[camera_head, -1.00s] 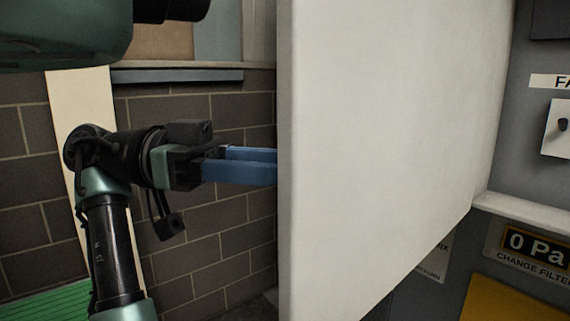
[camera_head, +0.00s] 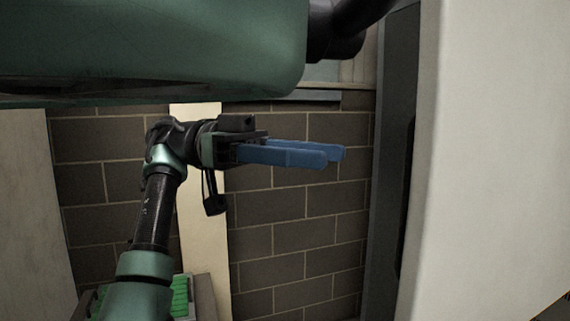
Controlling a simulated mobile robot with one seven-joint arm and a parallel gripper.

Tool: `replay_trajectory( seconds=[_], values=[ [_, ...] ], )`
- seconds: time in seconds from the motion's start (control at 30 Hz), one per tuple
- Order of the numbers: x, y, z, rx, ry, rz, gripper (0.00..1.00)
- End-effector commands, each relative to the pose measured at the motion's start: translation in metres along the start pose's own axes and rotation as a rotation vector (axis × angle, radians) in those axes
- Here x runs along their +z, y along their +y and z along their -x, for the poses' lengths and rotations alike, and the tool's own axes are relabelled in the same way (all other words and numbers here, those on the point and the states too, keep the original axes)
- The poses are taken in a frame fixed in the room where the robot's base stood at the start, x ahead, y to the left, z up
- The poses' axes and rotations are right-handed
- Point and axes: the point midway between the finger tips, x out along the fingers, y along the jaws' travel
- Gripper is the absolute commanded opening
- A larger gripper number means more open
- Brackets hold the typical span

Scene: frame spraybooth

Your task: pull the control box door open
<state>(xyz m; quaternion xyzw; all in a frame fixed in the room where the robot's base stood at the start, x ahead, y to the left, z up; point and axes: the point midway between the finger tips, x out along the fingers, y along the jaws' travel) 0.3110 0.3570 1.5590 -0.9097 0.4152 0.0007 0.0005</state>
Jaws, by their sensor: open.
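A large pale panel (camera_head: 500,160) fills the right side of the head view, close to the camera. It may be the control box door or the side of the box; I cannot tell which. No handle shows clearly on its face. My gripper (camera_head: 334,155) is near the middle of the view, to the left of the panel. Its two blue fingers point right, open, with nothing between them. The fingertips appear apart from the panel and from the grey strip beside it.
A grey upright strip (camera_head: 385,160) with a dark vertical shape (camera_head: 405,200) stands just left of the panel. A dark block wall (camera_head: 290,235) lies behind my gripper, with a cream post (camera_head: 205,250) against it. A green ribbed item (camera_head: 181,296) sits low at the left.

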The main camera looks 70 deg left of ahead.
Motion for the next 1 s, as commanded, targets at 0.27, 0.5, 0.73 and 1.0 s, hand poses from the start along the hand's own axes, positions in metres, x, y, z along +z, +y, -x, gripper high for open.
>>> replay_trajectory(
  seconds=[0.27, 0.5, 0.73, 1.0],
  values=[
    [0.0, 0.0, 0.023, 0.001, -0.002, 0.002, 0.47],
    [0.0, 0.0, 0.03, -0.002, 0.002, 0.0, 0.47],
    [0.0, 0.0, 0.031, -0.002, 0.002, 0.0, 0.47],
    [0.0, 0.0, 0.03, -0.002, 0.002, 0.0, 0.47]
  ],
)
